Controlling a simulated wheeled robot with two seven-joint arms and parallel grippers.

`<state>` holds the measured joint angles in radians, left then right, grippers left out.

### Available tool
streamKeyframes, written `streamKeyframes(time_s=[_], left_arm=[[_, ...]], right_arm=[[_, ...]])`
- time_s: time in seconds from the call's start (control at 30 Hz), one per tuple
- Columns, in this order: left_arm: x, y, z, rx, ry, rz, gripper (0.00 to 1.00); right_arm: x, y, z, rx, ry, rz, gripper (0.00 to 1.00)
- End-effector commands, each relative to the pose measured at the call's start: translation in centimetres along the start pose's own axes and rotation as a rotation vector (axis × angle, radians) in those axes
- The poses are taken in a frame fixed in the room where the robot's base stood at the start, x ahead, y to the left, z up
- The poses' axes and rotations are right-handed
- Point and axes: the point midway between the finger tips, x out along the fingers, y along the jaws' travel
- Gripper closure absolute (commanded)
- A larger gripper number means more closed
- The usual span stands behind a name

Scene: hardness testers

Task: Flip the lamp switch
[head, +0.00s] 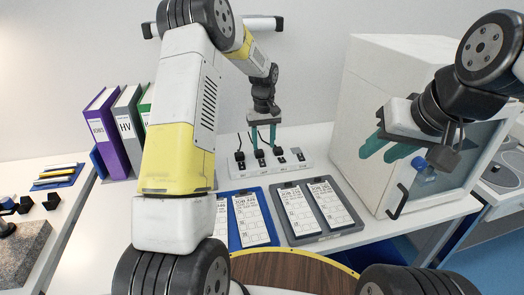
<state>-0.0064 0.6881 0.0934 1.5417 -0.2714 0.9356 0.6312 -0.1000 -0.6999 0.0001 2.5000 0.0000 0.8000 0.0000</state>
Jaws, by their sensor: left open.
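A white panel (301,168) lies at the back of the white table with a row of black plugs or switches (279,151) on it, some with black cables. I cannot tell which one is the lamp switch. My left gripper (264,147) points down right over this row, its teal fingers apart and close to the black pieces; contact cannot be made out. My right gripper (378,150) is open and empty, its teal fingers in front of the white cabinet. A white bar with black ends (262,24), possibly a lamp, is at the top, partly hidden by my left arm.
Two clipboards with printed sheets (297,211) (250,218) lie in front of the panel. The white cabinet (375,80) with a black handle (398,202) stands at right. Binders (104,130) stand at left. A granite block (22,250) is at far left.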

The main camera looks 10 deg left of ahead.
Motion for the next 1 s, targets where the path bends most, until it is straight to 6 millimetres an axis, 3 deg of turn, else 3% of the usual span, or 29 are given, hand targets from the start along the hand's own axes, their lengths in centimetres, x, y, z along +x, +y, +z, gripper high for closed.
streamKeyframes(time_s=[0.6,0.97,1.0], left_arm=[[7.9,0.1,-0.1,-0.007,-0.009,-0.006,0.55],[8.6,0.1,-0.2,-0.007,-0.007,-0.005,0.55],[8.6,0.1,-0.2,-0.007,-0.007,-0.005,0.58]], right_arm=[[0.0,0.0,0.0,0.000,0.000,0.000,0.64],[0.0,0.0,0.0,0.000,0.000,0.000,0.64],[0.0,0.0,0.0,0.000,0.000,0.000,0.64]])
